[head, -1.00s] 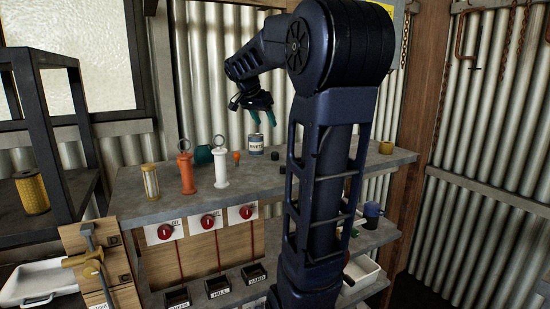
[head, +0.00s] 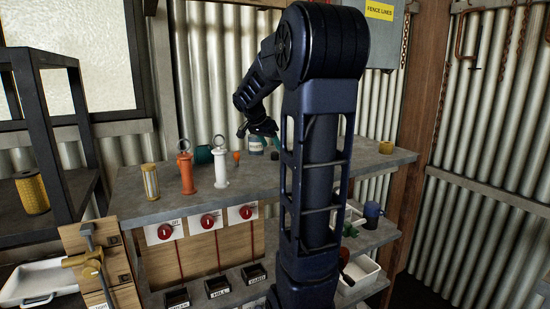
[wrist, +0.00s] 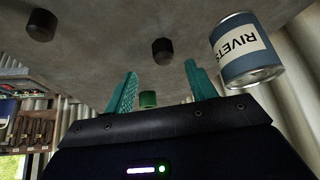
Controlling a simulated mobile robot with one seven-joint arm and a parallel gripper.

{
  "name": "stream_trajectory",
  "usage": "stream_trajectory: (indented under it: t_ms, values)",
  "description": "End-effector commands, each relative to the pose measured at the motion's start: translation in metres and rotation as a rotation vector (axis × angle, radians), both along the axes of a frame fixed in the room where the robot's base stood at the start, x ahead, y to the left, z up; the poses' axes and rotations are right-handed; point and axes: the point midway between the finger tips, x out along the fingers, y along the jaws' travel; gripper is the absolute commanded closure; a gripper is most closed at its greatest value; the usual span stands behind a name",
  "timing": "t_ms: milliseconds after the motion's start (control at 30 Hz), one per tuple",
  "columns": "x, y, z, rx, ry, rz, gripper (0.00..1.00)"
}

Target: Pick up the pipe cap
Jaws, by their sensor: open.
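Two short dark round pieces that look like pipe caps lie on the grey bench top in the wrist view. One dark cap (wrist: 162,51) is just beyond my fingertips, roughly in line with the gap between them. The other dark cap (wrist: 41,24) is farther left. I cannot tell for sure which is the pipe cap. In the head view a small dark piece (head: 275,156) shows beside the rivets can. My gripper (wrist: 160,70) is open, its teal fingers apart with no cap between them. In the head view it is low over the bench, partly hidden by my arm.
The rivets can (wrist: 247,50) stands close beside the right finger. A small green thing (wrist: 148,98) shows farther off between the fingers. A white ringed cylinder (head: 221,163) and an orange one (head: 185,169) stand on the bench (head: 150,200). A yellow cup (head: 386,147) stands at the right.

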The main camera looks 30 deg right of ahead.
Motion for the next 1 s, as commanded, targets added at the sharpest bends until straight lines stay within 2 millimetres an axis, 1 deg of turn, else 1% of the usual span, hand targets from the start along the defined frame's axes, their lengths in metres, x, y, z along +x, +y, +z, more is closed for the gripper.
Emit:
stream_trajectory:
  t_ms: [167,267,533,633,800,967,1000]
  values:
    - [0.002,-0.003,-0.006,0.000,0.000,0.000,0.44]
    - [0.005,-0.006,-0.014,0.000,0.002,0.000,0.44]
    - [0.015,-0.021,-0.044,0.000,0.002,0.001,0.44]
    - [0.016,-0.023,-0.047,0.000,0.000,0.001,0.44]
    - [0.016,-0.023,-0.047,-0.001,-0.001,0.001,0.44]
    - [0.016,-0.023,-0.047,0.000,0.000,0.001,0.75]
    - [0.016,-0.023,-0.047,-0.001,-0.001,0.001,0.83]
